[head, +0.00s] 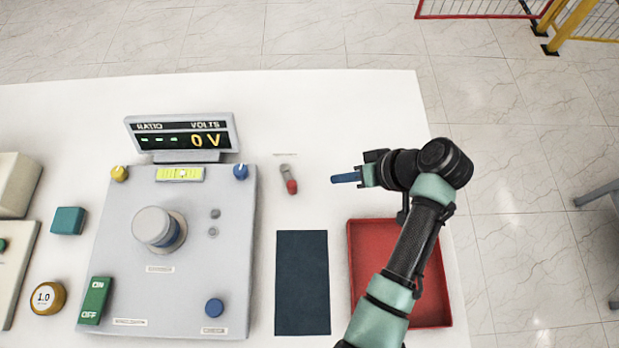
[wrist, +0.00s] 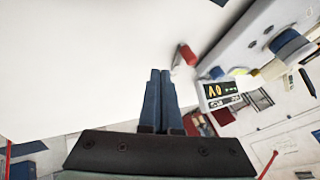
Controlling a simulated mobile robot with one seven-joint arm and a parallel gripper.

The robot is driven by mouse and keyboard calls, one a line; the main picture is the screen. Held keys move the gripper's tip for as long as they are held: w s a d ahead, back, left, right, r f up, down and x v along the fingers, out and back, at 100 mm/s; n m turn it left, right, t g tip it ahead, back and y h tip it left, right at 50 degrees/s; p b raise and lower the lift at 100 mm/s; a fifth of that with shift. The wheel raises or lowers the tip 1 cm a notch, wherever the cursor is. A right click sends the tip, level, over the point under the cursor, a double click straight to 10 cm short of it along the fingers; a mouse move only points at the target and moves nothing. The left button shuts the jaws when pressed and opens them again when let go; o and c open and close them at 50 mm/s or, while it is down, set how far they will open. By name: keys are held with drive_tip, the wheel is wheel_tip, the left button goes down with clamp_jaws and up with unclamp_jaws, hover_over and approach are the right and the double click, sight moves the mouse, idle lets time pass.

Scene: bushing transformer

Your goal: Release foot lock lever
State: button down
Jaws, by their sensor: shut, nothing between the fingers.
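A small grey lever with a red end (head: 290,184) sits on the white table between the grey instrument panel and my arm. It lies tilted, its red end toward the front. I take it for the foot lock lever. My gripper (head: 334,179) is to its right, apart from it, with its blue fingers pointing left toward it. In the wrist view the red end (wrist: 187,55) shows just beyond and to the right of my gripper's fingertips (wrist: 160,73). The two blue fingers are together and hold nothing.
The grey panel (head: 110,230) with a large knob (head: 152,226) and a display reading 0 V (head: 185,140) stands to the left. A dark blue mat (head: 301,285) and a red tray (head: 362,232) lie in front. The table behind the lever is mostly clear.

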sight(288, 176)
drive_tip(key=p+x, duration=0.1)
drive_tip(key=x, duration=0.4)
drive_tip(key=shift+a+f, duration=0.1)
drive_tip(key=shift+a, duration=0.25)
drive_tip(key=shift+s+a+p, duration=0.25)
drive_tip(key=shift+a+p, duration=0.4)
drive_tip(key=shift+a, duration=1.1)
drive_tip(key=shift+s+p, duration=0.15)
drive_tip(key=shift+p, duration=0.15)
